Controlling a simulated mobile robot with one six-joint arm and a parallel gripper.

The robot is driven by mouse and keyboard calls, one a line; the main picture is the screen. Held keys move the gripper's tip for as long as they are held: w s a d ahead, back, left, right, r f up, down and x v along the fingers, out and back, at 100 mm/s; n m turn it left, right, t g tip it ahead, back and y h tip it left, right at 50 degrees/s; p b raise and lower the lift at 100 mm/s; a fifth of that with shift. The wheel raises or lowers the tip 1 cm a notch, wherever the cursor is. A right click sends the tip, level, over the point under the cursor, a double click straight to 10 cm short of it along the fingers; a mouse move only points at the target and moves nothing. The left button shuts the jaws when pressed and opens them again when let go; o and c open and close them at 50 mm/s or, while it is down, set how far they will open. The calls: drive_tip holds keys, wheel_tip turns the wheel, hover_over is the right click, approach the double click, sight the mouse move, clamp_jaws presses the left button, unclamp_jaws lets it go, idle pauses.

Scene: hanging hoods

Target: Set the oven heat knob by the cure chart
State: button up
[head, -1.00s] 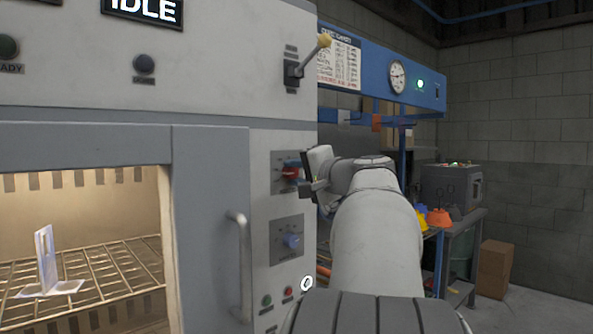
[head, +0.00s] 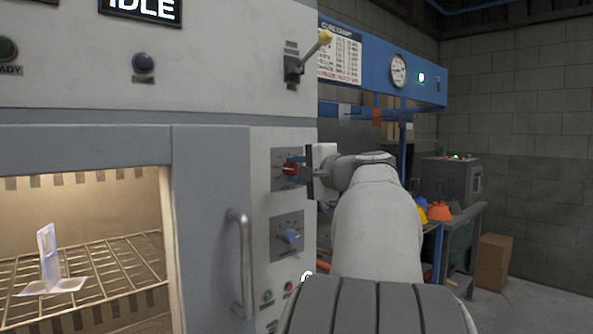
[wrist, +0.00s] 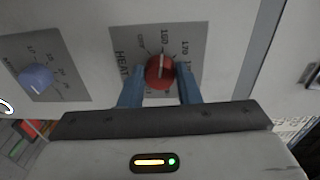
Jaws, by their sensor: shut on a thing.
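The red heat knob (head: 288,170) sits on a grey dial plate on the oven front, marked HEAT in the wrist view. My gripper (head: 304,172) is shut on this knob (wrist: 159,73), with one blue finger on each side of it (wrist: 160,84).
A blue knob (head: 290,236) is below the red one, with green and red buttons under it. The oven door handle (head: 241,262) stands out to the left. A lever (head: 308,58) is above. The display (head: 140,8) reads IDLE. A bracket (head: 49,258) stands on the rack inside.

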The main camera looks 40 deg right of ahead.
drive_tip(key=o, duration=1)
drive_tip(key=s, duration=0.8)
drive_tip(key=shift+d+r, duration=0.1)
drive_tip(key=shift+r, duration=0.1)
